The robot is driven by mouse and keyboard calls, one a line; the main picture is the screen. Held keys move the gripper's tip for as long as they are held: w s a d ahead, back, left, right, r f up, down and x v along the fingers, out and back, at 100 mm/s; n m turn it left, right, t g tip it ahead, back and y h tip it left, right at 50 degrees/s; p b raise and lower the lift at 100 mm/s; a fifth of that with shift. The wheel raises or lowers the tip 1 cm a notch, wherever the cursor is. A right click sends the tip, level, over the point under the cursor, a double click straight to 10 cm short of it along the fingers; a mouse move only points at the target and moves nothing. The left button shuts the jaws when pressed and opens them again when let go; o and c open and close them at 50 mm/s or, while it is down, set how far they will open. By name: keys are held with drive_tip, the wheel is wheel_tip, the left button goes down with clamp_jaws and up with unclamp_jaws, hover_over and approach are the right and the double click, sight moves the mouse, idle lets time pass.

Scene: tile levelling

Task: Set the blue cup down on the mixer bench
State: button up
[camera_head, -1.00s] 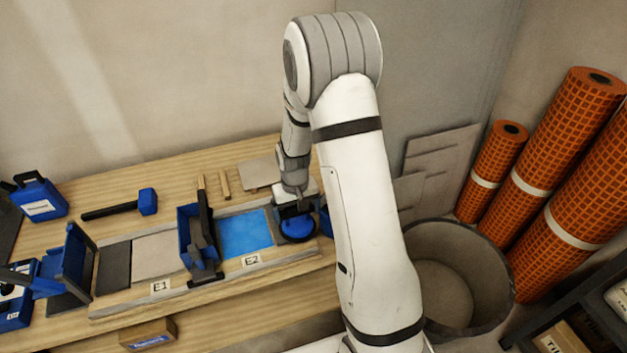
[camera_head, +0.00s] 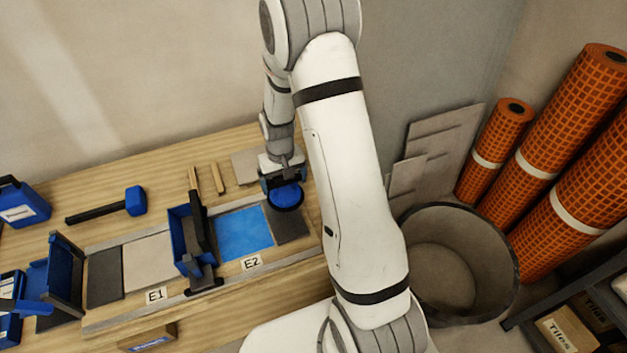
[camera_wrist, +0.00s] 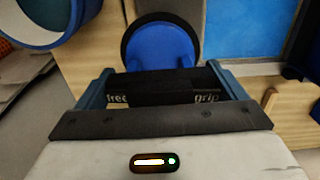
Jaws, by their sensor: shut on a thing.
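My gripper (camera_head: 284,180) is shut on the blue cup (camera_head: 287,196), a round blue disc with a black rim and a dark bar as its handle. The cup also shows in the wrist view (camera_wrist: 160,47), just beyond the jaws (camera_wrist: 160,90), with the lettered dark bar between them. In the head view the cup appears over the right end of the tile row, by a dark grey tile (camera_head: 293,229); its exact height is unclear. No surface is marked as the mixer bench in view.
A wooden bench (camera_head: 110,205) carries a blue tile (camera_head: 244,235), a blue-and-black clamp device (camera_head: 192,240), and a mallet (camera_head: 134,201). A grey bin (camera_head: 500,285) and orange mesh rolls (camera_head: 497,140) stand right. A blue tub (camera_wrist: 92,12) is at the wrist view's upper left.

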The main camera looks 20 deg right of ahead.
drive_tip(key=w+d+r+b, duration=0.2)
drive_tip(key=w+d+b, duration=0.6)
drive_tip(key=d+b, duration=0.35)
drive_tip(key=f, duration=0.9)
drive_tip(key=shift+d, duration=0.35)
drive_tip(key=shift+f, duration=0.2)
drive_tip(key=o, duration=0.8)
drive_tip(key=shift+r, duration=0.1)
